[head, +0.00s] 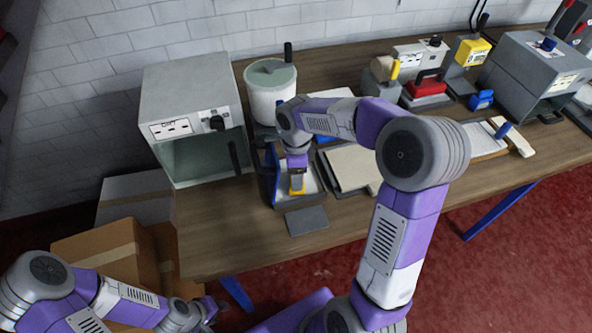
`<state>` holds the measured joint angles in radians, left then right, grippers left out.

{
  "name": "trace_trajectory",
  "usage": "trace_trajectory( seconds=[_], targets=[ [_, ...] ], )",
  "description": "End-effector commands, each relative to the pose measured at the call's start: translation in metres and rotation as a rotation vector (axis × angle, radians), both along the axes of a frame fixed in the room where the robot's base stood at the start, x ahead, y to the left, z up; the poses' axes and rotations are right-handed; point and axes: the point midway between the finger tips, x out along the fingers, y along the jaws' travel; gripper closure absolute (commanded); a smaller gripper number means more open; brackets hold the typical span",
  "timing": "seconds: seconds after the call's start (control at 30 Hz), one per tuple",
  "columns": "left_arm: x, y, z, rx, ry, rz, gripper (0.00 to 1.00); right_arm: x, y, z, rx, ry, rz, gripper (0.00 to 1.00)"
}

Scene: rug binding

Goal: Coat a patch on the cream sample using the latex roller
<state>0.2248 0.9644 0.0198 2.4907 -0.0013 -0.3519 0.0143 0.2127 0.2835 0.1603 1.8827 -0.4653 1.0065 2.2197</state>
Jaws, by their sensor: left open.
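The cream sample (350,168) lies flat on the bench, right of a blue-edged tray (313,182); my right arm covers part of its right side. My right gripper (297,178) points down over the tray. A yellow piece (298,191) shows at its fingertips, perhaps part of the latex roller; I cannot tell whether the fingers are closed on it. The rest of the roller is not clearly visible. My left gripper (214,308) is open and empty, low in front of the bench, well away from the sample.
A grey box-shaped oven (193,95) stands left of the tray, with a white bucket (272,90) behind. A grey flat plate (307,220) lies at the front edge. Several tools and another grey machine (530,72) fill the right. Cardboard boxes (100,252) stand on the floor at left.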

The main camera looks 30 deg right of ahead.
Motion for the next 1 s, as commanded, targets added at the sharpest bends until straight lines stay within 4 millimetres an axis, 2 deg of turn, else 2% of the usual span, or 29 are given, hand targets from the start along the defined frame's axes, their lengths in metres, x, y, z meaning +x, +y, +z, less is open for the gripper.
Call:
trace_trajectory(
  seconds=[0.6, 1.0],
  targets=[
    [0.000, 0.000, 0.000, 0.000, 0.000, 0.000, 0.57, -0.004, -0.001, -0.004, -0.002, 0.017, 0.001, 0.57],
    [0.000, 0.000, 0.022, 0.000, 0.000, 0.000, 0.57, -0.001, -0.001, 0.028, -0.001, 0.006, 0.000, 0.57]
  ],
)
